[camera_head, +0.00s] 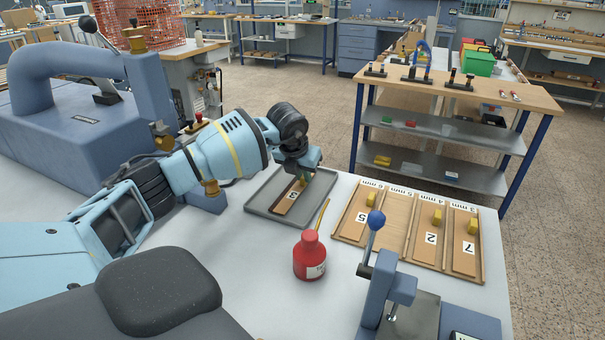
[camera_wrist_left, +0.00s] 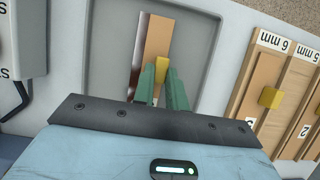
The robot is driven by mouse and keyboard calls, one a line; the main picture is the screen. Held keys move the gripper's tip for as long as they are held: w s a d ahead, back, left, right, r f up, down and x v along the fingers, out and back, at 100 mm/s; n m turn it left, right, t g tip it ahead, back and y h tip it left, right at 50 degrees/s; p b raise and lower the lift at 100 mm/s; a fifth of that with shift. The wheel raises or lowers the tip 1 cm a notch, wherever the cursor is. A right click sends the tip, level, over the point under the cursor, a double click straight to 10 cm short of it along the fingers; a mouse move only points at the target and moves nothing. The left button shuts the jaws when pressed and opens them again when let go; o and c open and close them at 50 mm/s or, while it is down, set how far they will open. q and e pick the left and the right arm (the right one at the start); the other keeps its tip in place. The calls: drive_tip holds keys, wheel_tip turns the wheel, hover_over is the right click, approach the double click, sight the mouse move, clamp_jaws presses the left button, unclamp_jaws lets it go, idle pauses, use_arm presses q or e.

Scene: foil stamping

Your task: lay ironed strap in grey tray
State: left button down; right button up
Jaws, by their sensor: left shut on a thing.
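The ironed strap is a brown strip with a yellow block on it. In the head view the strap (camera_head: 288,201) is within the outline of the shallow grey tray (camera_head: 258,211), tilted across it. It also shows in the left wrist view (camera_wrist_left: 155,36), inside the tray (camera_wrist_left: 103,50). My left gripper (camera_head: 303,181) is over the tray, its green fingers (camera_wrist_left: 162,88) shut on the yellow block (camera_wrist_left: 160,67). I cannot tell whether the strap's underside touches the tray floor. My right gripper is not in view.
A red bottle (camera_head: 309,258) with a brush stands in front of the tray. A wooden rack (camera_head: 396,226) with numbered straps and millimetre labels lies to the right. A blue lever press (camera_head: 378,290) stands at the front. A large blue machine (camera_head: 85,130) is at the left.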

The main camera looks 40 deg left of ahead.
use_arm(q)
drive_tip(key=shift+f, duration=0.1)
idle(0.5)
drive_tip(key=c, duration=1.3)
unclamp_jaws()
drive_tip(key=shift+c, duration=0.2)
drive_tip(key=v, duration=0.7)
drive_tip(key=shift+r, duration=0.35)
drive_tip(key=shift+s, duration=0.15)
